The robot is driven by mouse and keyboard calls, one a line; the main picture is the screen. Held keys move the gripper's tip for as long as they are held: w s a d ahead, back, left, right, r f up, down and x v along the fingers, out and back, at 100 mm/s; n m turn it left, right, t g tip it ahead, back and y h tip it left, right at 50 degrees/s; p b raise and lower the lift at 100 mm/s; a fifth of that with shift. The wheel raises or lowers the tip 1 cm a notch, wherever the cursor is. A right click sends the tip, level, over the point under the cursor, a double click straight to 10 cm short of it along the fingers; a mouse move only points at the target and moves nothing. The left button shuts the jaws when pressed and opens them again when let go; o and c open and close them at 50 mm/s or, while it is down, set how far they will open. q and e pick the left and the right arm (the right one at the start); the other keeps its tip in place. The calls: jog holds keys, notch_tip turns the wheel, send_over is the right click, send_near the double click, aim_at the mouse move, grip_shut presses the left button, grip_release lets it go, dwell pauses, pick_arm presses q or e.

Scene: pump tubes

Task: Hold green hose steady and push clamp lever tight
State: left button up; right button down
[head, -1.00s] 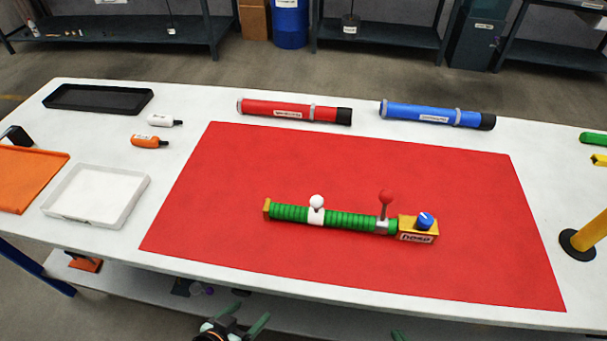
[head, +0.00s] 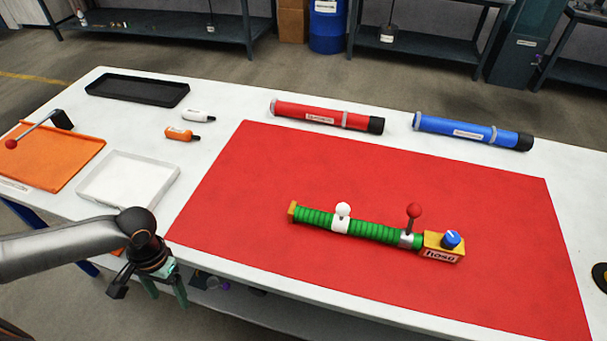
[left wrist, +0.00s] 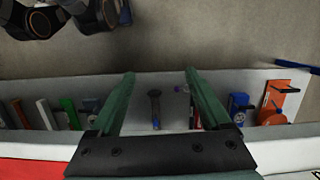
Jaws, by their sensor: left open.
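The green hose (head: 375,231) lies on the red mat (head: 250,200), with a white collar and white knob (head: 342,218) near its left part. The clamp lever (head: 412,217) stands upright with a red ball on top, on a grey clamp near the hose's right end. A yellow block labelled "hose" with a blue dial (head: 443,248) is at that end. My left gripper (head: 167,292) is open and empty in front of the table's front edge, left of the hose and apart from it. Its green fingers (left wrist: 162,85) show spread in the left wrist view. My right gripper is not in view.
Red (head: 325,115) and blue (head: 470,131) tubes lie behind the mat. A lower shelf (left wrist: 175,82) with several tools runs below the tabletop.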

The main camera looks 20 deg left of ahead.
pick_arm(q)
jog(key=s+a+r+n+g+y, duration=0.2)
jog(key=s+a+r+n+g, duration=0.15)
jog(key=a+r, duration=0.75)
jog(key=w+d+m, duration=0.3)
jog(key=w+d, duration=0.2)
jog(key=w+d+f+m+t+h, duration=0.1)
jog(key=w+d+m, duration=0.3)
jog(key=w+d, duration=0.1)
jog(key=w+d+m+t, duration=0.1)
jog(key=w+d+m, duration=0.3)
jog(key=w, duration=0.3)
jog(key=shift+w+d+f+t+h, duration=0.1)
jog(key=shift+d+f+t+h, duration=0.1)
jog(key=shift+d, duration=0.25)
jog(key=shift+w+d+f+t+h, duration=0.1)
jog(key=shift+d+h, duration=0.1)
jog(key=shift+d, duration=0.25)
jog(key=w+d+r+m+t, duration=0.25)
jog(key=w+d+m, duration=0.25)
jog(key=w+d, duration=0.3)
notch_tip(320, 180, up, 6)
jog(key=m, duration=0.6)
send_over(309, 212)
jog(key=shift+t, duration=0.3)
notch_tip(309, 212, down, 12)
jog(key=shift+f, duration=0.1)
grip_shut()
